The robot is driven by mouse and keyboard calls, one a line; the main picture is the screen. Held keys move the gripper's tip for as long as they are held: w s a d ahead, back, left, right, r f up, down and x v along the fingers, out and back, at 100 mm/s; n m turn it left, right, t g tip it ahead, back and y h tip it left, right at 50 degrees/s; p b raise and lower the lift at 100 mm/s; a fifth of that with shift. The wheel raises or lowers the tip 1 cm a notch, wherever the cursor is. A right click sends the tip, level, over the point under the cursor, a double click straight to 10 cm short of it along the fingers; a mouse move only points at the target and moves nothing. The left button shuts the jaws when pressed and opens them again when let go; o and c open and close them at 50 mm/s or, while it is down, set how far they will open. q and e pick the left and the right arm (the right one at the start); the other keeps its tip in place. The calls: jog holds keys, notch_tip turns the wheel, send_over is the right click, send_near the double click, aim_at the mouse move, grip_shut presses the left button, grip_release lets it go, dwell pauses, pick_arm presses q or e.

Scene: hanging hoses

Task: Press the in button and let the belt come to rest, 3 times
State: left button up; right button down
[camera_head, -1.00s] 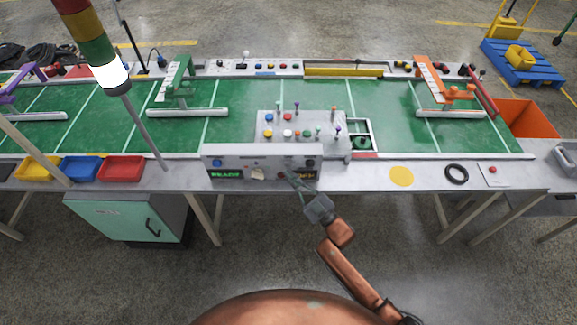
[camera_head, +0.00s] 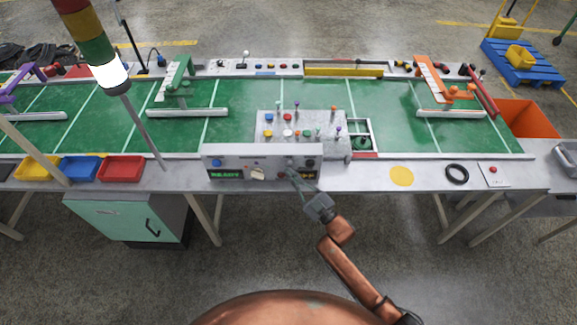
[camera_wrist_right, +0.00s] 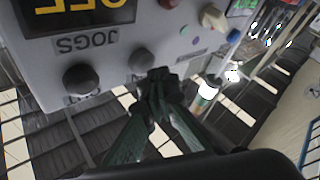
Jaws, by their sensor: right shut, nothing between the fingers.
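A grey control box (camera_head: 235,161) stands at the front edge of the green conveyor belt (camera_head: 235,130). Its front carries a green-lit display (camera_head: 225,174), a pale knob (camera_head: 257,174) and dark round buttons. In the right wrist view the panel is upside down, with a yellow-lit display (camera_wrist_right: 75,12), an upside-down "JOGS" label and two dark round knobs or buttons (camera_wrist_right: 80,80), (camera_wrist_right: 142,60). My right gripper (camera_head: 294,175) is shut and empty at the box's front. Its tips (camera_wrist_right: 158,76) are close beside the second one; contact is unclear. I cannot tell which button is "in". My left gripper is out of view.
A panel of coloured buttons and levers (camera_head: 270,120) lies behind the box. Yellow, blue and red trays (camera_head: 122,168) sit left. A yellow disc (camera_head: 401,176) and black ring (camera_head: 457,174) lie right. A lit signal tower (camera_head: 112,76) stands at the upper left.

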jog(key=shift+w, duration=0.5)
dwell(0.5)
jog(key=shift+s, duration=0.15)
jog(key=shift+s+p, duration=0.3)
jog(key=shift+s, duration=0.6)
jog(key=s+p, duration=0.2)
jog(key=s, duration=0.2)
jog(key=shift+s+p, duration=0.3)
jog(key=shift+s, duration=0.1)
dwell(3.3)
